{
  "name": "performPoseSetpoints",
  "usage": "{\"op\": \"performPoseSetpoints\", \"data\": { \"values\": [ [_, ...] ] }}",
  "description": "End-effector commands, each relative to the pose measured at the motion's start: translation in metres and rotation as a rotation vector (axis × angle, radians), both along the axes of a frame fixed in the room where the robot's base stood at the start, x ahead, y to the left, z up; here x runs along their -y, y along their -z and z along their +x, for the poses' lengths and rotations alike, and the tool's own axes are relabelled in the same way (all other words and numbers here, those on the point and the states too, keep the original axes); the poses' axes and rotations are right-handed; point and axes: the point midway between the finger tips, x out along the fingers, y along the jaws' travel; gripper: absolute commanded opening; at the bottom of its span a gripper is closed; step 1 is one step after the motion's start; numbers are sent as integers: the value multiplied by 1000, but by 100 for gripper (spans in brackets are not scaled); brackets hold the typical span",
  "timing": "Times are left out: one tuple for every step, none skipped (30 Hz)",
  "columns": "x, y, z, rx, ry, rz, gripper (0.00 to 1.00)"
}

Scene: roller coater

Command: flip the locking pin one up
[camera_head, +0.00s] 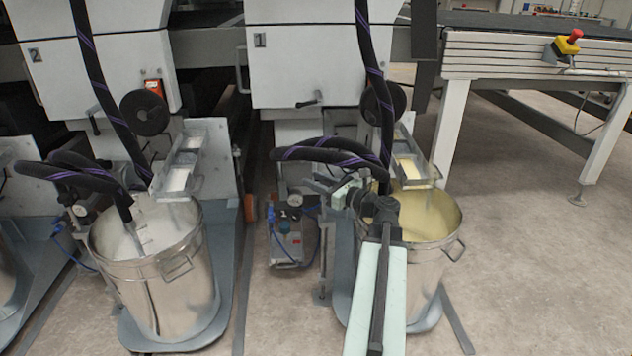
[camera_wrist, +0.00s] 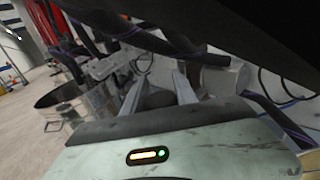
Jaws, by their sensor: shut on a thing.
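My gripper (camera_head: 322,186) is at the pump stand beside the right-hand bucket, under the machine unit marked 1. In the wrist view its two grey fingers (camera_wrist: 157,80) reach forward with a narrow gap between them. The gripper is shut on a small part at the stand, which I take to be the locking pin. The pin is mostly hidden by the fingers and the dark hoses, so I cannot tell its angle.
The right-hand steel bucket (camera_head: 425,262) holds yellowish liquid, and my arm crosses in front of it. Black hoses (camera_head: 330,150) hang close to my gripper. A left-hand bucket (camera_head: 172,290) stands apart. A small pneumatic box (camera_head: 288,245) is left of the stand. Floor is clear at right.

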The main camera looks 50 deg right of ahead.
Motion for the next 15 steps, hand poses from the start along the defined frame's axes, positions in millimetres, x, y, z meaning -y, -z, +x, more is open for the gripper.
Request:
{"op": "performPoseSetpoints", "data": {
  "values": [
    [0,-8,-1,0,0,0,0],
    [0,-12,-1,0,0,0,0],
    [0,-19,-1,1,0,0,0],
    [0,-24,-1,1,0,0,0],
    [0,-30,-1,1,1,0,0],
    [0,-38,-1,1,1,0,0],
    [0,-44,-1,1,1,1,0],
    [0,-49,-1,1,1,1,0],
    [0,-54,-1,2,1,1,0],
    [0,-56,-1,2,1,1,0],
    [0,-57,-1,2,1,1,0],
    [0,-57,-1,3,1,1,0],
    [1,-56,-1,4,1,2,0],
    [1,-55,-1,4,2,2,0],
    [1,-54,-1,4,2,2,0]
  ]
}}
